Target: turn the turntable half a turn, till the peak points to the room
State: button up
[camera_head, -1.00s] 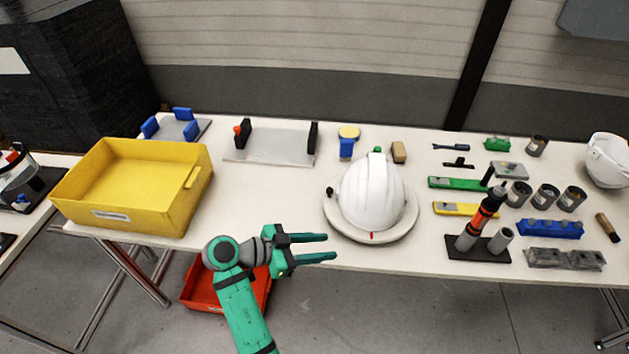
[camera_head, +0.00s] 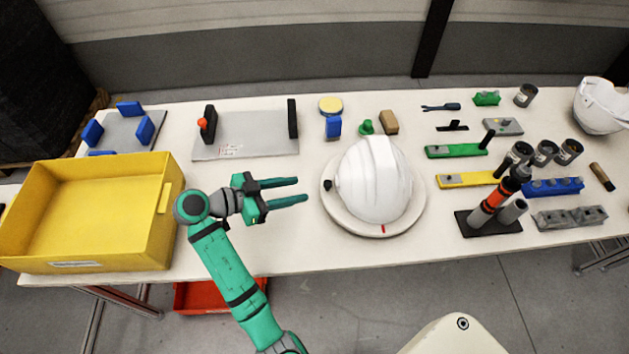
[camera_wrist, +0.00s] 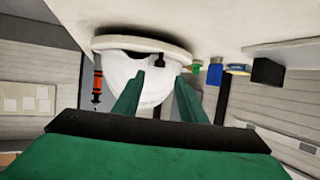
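The turntable (camera_head: 400,226) is a round off-white disc on the white table. A white helmet shell (camera_head: 375,180) with a raised ridge sits on it. A black knob (camera_head: 328,186) stands at the disc's left rim and a red mark (camera_head: 383,229) is at its front rim. I cannot tell clearly which way the peak points. My gripper (camera_head: 302,190) is open and empty, left of the turntable, its fingers pointing right toward the knob with a small gap. In the wrist view the knob (camera_wrist: 160,61) shows beyond and between the open fingers, before the helmet (camera_wrist: 120,70).
A yellow bin (camera_head: 165,230) stands at the left front. A grey plate (camera_head: 250,145) with black uprights lies behind my gripper. A black stand (camera_head: 482,224) with an orange-black tool (camera_head: 495,200) is right of the turntable. A green piece (camera_head: 367,127) and several small parts lie behind.

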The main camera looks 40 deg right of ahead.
jog(key=x, duration=0.8)
jog(key=shift+d+f, duration=0.1)
jog(key=shift+d, duration=0.15)
grip_shut()
